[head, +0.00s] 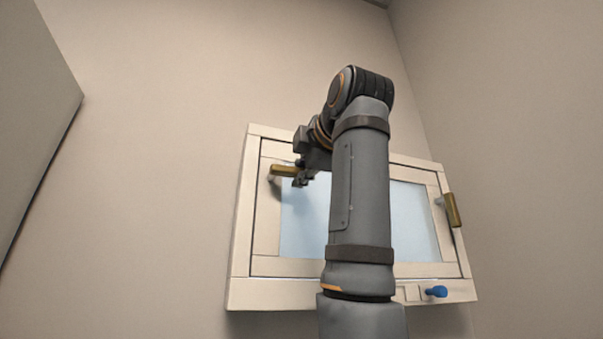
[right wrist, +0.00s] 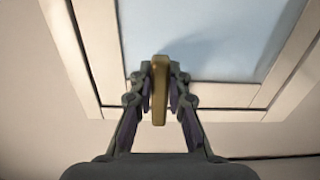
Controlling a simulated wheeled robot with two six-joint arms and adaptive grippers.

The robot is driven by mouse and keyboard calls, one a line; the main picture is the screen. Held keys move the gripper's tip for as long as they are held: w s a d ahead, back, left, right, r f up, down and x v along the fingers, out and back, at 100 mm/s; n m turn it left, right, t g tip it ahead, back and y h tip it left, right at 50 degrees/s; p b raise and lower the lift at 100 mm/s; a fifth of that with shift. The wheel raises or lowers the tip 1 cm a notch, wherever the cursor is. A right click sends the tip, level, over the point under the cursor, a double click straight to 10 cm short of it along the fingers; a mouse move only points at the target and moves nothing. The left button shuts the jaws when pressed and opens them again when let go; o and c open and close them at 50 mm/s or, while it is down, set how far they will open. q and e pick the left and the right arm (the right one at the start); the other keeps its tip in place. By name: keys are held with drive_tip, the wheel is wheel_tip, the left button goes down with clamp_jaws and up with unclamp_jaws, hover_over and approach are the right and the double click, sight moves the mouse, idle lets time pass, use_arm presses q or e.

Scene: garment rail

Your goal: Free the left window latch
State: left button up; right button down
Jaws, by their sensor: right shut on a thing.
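The left window latch (head: 284,170) is a brass-coloured handle on the left side of the window frame. In the head view it points sideways to the right, roughly level. My right gripper (head: 301,176) is at its free end. In the right wrist view the latch (right wrist: 159,92) stands between the two fingers of my right gripper (right wrist: 160,78), which are shut on it. The window (head: 300,225) has a cream frame and a pale blue pane, and it looks closed. My arm hides its middle. My left gripper is not in view.
A second brass latch (head: 453,210) sits on the right side of the window, hanging near upright. A blue knob (head: 436,291) is on the lower sill at the right. A grey panel (head: 30,110) stands at the far left. The wall around is bare.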

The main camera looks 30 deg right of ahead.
drive_tip(key=c, duration=1.3)
unclamp_jaws()
drive_tip(key=v, duration=1.2)
drive_tip(key=shift+w, duration=0.1)
